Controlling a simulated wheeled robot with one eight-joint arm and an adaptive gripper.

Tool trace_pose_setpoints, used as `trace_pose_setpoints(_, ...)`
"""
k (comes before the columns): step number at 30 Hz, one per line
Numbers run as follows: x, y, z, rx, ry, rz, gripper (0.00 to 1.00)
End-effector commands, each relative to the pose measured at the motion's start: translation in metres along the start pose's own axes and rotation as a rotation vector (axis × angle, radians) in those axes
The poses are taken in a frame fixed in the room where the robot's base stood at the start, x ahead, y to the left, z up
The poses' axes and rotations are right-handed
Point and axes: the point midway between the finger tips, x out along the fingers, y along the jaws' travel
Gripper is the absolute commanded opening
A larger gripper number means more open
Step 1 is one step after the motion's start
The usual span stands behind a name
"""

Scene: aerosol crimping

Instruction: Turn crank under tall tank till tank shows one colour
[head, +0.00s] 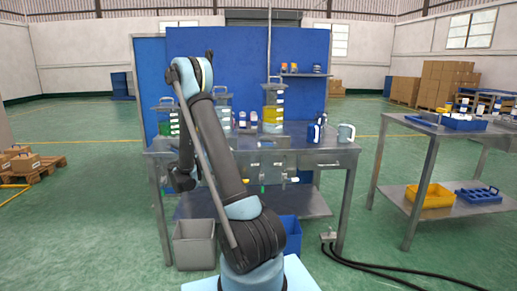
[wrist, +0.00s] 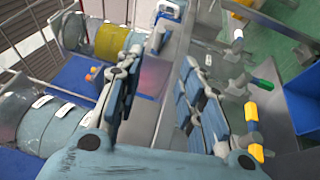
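Several clear tanks stand on the steel bench. The right tank (head: 273,110) shows a yellow layer with paler layers around it, and its yellow part also shows in the wrist view (wrist: 111,42). The middle tank (head: 223,98) is partly behind my arm; the left tank (head: 166,122) shows some green. I cannot tell surely which is the tall one. Cranks stick out of the bench front: one with a yellow handle (wrist: 252,112), one with a green handle (wrist: 263,84), one with a white handle (wrist: 237,46). My gripper (wrist: 163,95) is open and empty, apart from the cranks.
The bench (head: 330,158) has a blue back panel (head: 305,50) and pale jugs (head: 345,134) at its right end. A grey bin (head: 195,245) and a blue bin (head: 292,235) stand below. A steel side table (head: 395,190) is at right. Cables (head: 360,265) lie on the floor.

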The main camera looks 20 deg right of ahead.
Motion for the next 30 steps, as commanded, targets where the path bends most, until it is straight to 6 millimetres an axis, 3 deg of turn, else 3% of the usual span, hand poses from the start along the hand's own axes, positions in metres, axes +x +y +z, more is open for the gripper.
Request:
trace_pose_setpoints(7, 0.023, 0.000, 0.000, 0.000, -0.004, 0.004, 0.35)
trace_pose_setpoints(30, 0.151, 0.000, 0.000, 0.000, -0.004, 0.003, 0.35)
